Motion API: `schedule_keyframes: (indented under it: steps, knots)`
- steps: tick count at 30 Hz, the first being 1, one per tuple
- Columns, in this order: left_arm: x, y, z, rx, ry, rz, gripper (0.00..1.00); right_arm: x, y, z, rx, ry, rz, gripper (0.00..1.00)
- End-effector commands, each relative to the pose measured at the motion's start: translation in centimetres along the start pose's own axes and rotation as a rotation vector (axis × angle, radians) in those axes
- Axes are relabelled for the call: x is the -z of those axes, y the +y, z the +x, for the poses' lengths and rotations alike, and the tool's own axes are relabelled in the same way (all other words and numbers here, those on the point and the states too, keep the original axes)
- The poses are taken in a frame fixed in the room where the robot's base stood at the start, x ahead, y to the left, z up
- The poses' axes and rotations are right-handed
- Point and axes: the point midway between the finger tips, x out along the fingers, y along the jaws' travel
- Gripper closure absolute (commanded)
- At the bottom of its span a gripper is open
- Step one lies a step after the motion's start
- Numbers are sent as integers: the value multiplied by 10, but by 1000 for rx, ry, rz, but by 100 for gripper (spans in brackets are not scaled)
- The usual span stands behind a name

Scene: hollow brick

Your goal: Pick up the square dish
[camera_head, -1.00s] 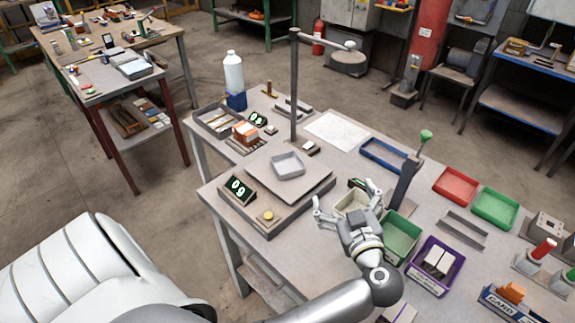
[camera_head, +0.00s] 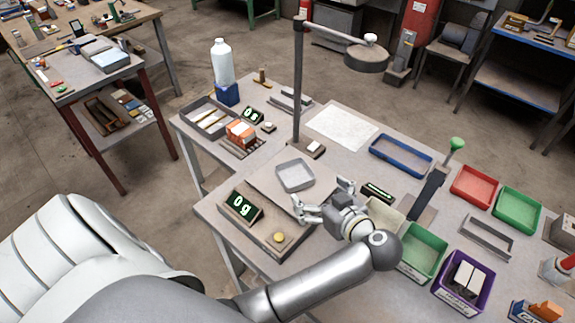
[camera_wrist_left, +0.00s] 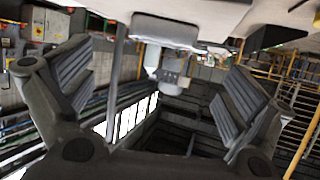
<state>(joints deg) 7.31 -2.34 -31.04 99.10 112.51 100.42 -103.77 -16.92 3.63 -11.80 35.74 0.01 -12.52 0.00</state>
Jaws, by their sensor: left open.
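The square dish (camera_head: 295,176) is a small, pale grey, open dish. It sits on the square plate of a bench scale (camera_head: 262,180) and looks empty. My left gripper (camera_head: 322,194) is open and empty in the head view, at the right edge of the scale, just right of and nearer than the dish, not touching it. In the left wrist view both fingers of my left gripper (camera_wrist_left: 155,95) stand wide apart with nothing between them; I cannot surely make out the dish there. My right gripper is not in view.
A lamp post (camera_head: 298,85) stands behind the dish, its arm reaching right. The scale display (camera_head: 241,206) and a yellow knob (camera_head: 279,238) are in front. A green bin (camera_head: 424,253), a purple bin (camera_head: 464,282) and an upright with a green knob (camera_head: 455,144) stand right.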

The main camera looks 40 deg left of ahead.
Motion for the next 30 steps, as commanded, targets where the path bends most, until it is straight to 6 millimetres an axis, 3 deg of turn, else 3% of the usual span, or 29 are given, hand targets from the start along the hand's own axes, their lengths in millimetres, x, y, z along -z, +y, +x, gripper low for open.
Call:
schedule_keyframes:
  steps: [7, 14, 22, 30]
  knots:
    - [3, -1, 39, 3, 5, 3, 0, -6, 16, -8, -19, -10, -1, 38]
    - [4, -1, 58, 2, 4, 1, 0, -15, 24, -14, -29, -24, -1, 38]
    - [6, -3, 96, 1, 4, 2, 0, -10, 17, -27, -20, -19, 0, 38]
    - [3, -3, 104, 0, 0, -1, 0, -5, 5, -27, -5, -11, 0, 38]
